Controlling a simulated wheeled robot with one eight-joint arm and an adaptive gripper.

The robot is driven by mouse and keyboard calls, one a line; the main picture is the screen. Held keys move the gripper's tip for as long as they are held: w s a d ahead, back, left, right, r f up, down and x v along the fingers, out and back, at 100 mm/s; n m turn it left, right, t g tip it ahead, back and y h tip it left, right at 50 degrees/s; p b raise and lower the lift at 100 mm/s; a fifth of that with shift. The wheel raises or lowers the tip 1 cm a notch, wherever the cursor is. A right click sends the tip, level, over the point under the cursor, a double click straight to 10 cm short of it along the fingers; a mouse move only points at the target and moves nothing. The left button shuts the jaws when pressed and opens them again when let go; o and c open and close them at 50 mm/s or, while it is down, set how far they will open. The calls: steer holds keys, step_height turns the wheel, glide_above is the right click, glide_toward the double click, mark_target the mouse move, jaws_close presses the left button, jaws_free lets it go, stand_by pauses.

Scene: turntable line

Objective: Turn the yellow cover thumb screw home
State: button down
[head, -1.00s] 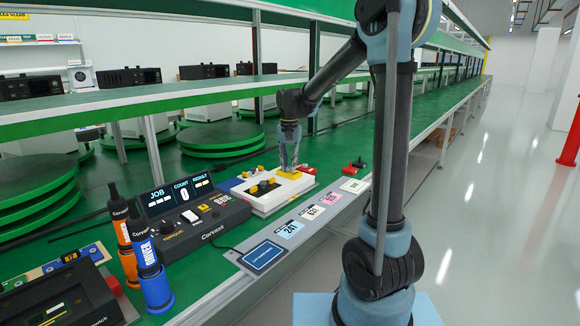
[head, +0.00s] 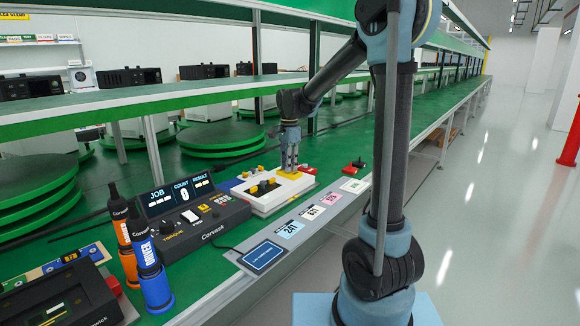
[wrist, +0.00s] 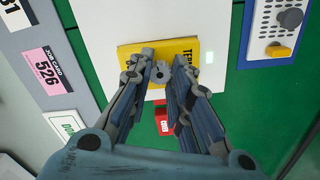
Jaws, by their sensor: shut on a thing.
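The yellow cover (wrist: 188,50) is a flat plate with partly hidden dark lettering, on a white unit (wrist: 150,20). A small grey thumb screw (wrist: 160,72) shows on the cover, between my fingertips in the wrist view. My gripper (wrist: 160,68) is shut on this thumb screw, with its fingers partly covering the plate. In the head view my gripper (head: 289,168) points down onto the far right end of the white unit (head: 262,203). The screw cannot be made out there, and its thread is hidden.
A black control console (head: 195,222) stands left of the white unit. Job cards (head: 312,212) lie along the bench's front edge. A red block (wrist: 163,118) sits close beyond the cover. Orange and blue drivers (head: 152,275) stand at front left.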

steer(key=shift+m, duration=0.5)
steer(key=c, duration=1.4)
jaws_free()
steer(key=shift+r, duration=0.1)
step_height(320, 180, up, 12)
steer(key=shift+w+f, duration=0.1)
steer(key=shift+d, duration=0.1)
